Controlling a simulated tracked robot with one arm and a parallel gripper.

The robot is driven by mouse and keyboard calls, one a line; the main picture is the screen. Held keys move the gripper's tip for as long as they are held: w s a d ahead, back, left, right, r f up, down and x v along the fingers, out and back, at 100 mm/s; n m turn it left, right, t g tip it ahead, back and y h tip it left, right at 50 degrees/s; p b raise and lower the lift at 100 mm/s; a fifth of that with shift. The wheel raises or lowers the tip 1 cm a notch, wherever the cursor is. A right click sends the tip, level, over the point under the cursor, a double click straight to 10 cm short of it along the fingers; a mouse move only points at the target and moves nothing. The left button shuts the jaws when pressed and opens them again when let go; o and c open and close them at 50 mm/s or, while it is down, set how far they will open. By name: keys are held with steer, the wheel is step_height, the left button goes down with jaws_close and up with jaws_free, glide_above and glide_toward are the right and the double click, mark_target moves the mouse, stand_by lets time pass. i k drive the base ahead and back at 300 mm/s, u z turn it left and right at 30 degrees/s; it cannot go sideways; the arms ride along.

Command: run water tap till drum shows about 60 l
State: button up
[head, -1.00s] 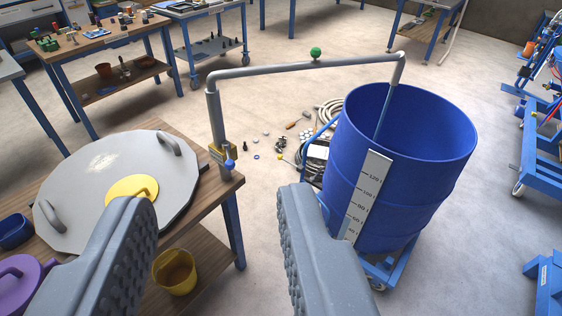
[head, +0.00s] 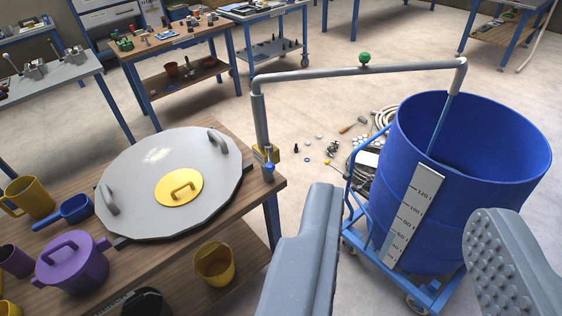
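The blue drum (head: 480,215) stands at the right, open at the top, with a white litre scale (head: 414,215) on its side. A bluish strip beside the scale's lower end seems to reach near the 60 mark; the exact level is unclear. A grey pipe (head: 310,73) with a green knob (head: 365,58) runs over to the drum. A thin bluish line, seemingly water, drops from its spout (head: 459,75) into the drum. A blue-handled valve (head: 268,170) is on the pipe's post. My gripper (head: 406,208) is open and empty, its fingers in front of the drum's lower part.
A wooden table at left holds a grey lid (head: 150,200) with a yellow cover, a purple pot (head: 72,262) and yellow cups. Small parts and coiled hose (head: 385,117) lie on the floor beside the drum's blue cart (head: 435,290). Workbenches stand behind.

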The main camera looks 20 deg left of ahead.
mark_target(269, 167)
steer(key=i, duration=0.9)
steer(key=u, duration=0.05)
